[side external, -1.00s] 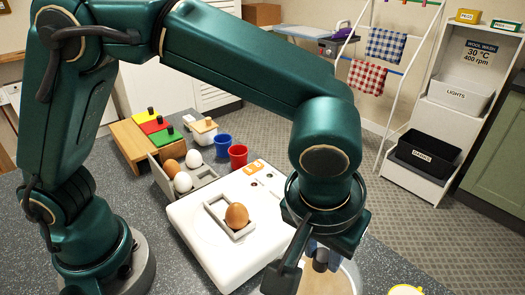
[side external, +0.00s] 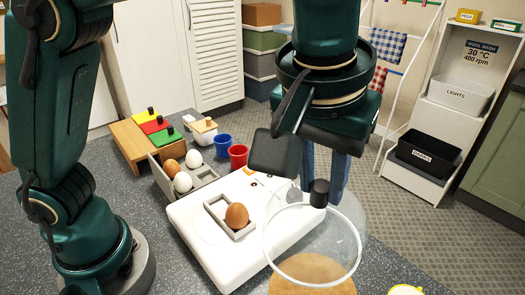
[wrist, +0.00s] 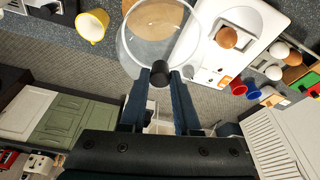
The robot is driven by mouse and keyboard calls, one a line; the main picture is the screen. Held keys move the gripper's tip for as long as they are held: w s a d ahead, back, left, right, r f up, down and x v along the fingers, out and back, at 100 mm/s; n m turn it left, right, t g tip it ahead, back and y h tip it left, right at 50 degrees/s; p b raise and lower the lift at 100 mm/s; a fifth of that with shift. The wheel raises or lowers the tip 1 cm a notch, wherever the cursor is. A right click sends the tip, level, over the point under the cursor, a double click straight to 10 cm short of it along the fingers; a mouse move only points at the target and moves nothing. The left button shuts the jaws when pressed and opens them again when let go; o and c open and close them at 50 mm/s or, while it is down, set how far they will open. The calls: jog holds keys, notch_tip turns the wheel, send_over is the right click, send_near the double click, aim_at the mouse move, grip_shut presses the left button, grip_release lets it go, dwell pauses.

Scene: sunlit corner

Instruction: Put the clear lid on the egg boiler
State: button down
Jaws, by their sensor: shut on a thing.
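The clear lid (side external: 347,228) is a transparent dome with a black knob, and it hangs in the air at the right of the egg boiler. My gripper (side external: 322,190) is shut on the lid's knob. In the wrist view the gripper (wrist: 159,76) holds the black knob between its blue fingers, with the clear lid (wrist: 128,48) beyond it. The white egg boiler (side external: 195,245) lies on the counter with a brown egg (side external: 237,216) in a grey holder on its top. It also shows in the wrist view (wrist: 262,22).
A round wooden board (side external: 300,270) lies below the lid. A blue cup (side external: 222,145) and red cup (side external: 238,156) stand behind the boiler. An egg tray (side external: 203,177) and coloured blocks (side external: 148,135) are at left. A yellow cup (wrist: 93,25) shows in the wrist view.

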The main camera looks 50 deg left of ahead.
jog(key=s+a+r+n+y, duration=0.1)
jog(key=s+a+n, duration=0.15)
jog(key=a, duration=0.55)
jog(key=s+a+r+n, duration=0.1)
jog(key=a+n, duration=0.2)
jog(key=a, duration=0.5)
notch_tip(320, 180, down, 8)
jog(key=shift+r, duration=0.2)
jog(key=shift+w+f, duration=0.1)
jog(key=shift+f, duration=0.45)
dwell(1.4)
jog(key=c, duration=0.6)
grip_release()
jog(key=shift+o, duration=0.2)
jog(key=o, duration=0.5)
